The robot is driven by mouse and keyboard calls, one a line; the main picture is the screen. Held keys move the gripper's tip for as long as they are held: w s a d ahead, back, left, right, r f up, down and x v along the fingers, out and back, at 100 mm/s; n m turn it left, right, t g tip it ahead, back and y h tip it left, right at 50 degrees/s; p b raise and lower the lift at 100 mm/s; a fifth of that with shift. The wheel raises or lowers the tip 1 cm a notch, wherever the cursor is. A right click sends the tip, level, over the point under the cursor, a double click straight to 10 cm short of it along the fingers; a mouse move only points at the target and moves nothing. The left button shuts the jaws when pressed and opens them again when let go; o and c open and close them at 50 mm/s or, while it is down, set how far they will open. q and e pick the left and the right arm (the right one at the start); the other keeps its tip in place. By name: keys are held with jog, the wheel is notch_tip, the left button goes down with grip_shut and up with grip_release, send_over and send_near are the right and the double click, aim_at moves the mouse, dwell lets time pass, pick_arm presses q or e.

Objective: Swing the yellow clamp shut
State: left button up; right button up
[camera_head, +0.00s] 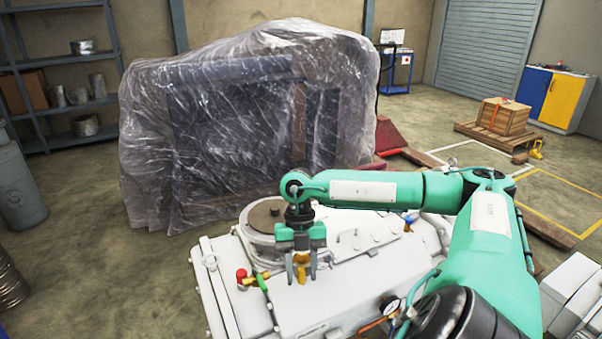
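My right gripper (301,275) points down over the white machine (345,285), near the round lidded port (264,221). Its two fingers are apart. A small yellow piece (301,273), which looks like the yellow clamp, shows between the fingers. The gripper body hides its upper part. I cannot tell whether the fingers touch it, nor how far the clamp is swung. My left gripper is not in view.
Red, green and yellow fittings (264,284) stand left of the gripper, and a blue-and-yellow fitting (408,223) stands to its right. A gauge (390,305) is at the front. A plastic-wrapped crate (245,120) stands behind the machine.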

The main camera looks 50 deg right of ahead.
jog(key=b+v, duration=0.1)
jog(key=v, duration=1.2)
jog(key=shift+r, duration=0.25)
